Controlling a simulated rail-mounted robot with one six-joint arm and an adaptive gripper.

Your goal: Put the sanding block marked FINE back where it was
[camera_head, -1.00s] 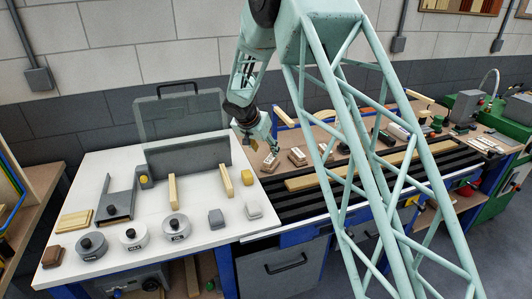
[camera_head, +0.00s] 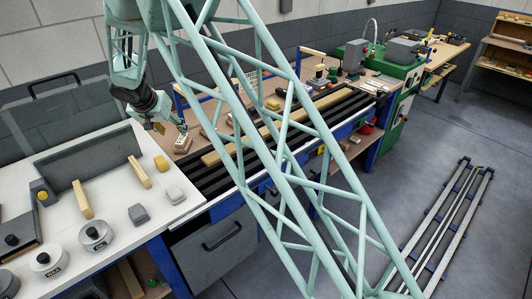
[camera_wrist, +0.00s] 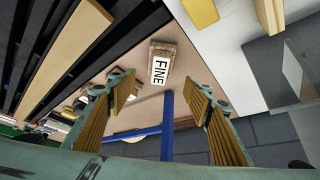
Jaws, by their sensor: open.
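The sanding block marked FINE (camera_wrist: 159,73) lies on the brown bench top in the wrist view, with its white label up. It appears ahead of my gripper (camera_wrist: 160,88), between the lines of the two fingers, and no finger touches it. The fingers are wide apart and empty. In the head view my gripper (camera_head: 179,128) hangs just above a light wooden block (camera_head: 183,144) near the left end of the bench, which appears to be the same one. Its label is not readable there.
A white table (camera_head: 115,205) with a yellow block (camera_head: 161,163) adjoins the bench on the left. A long wooden strip (camera_head: 235,143) lies on black slats beside the FINE block. My lattice structure hides part of the bench. A rail frame (camera_head: 455,220) lies on the floor at right.

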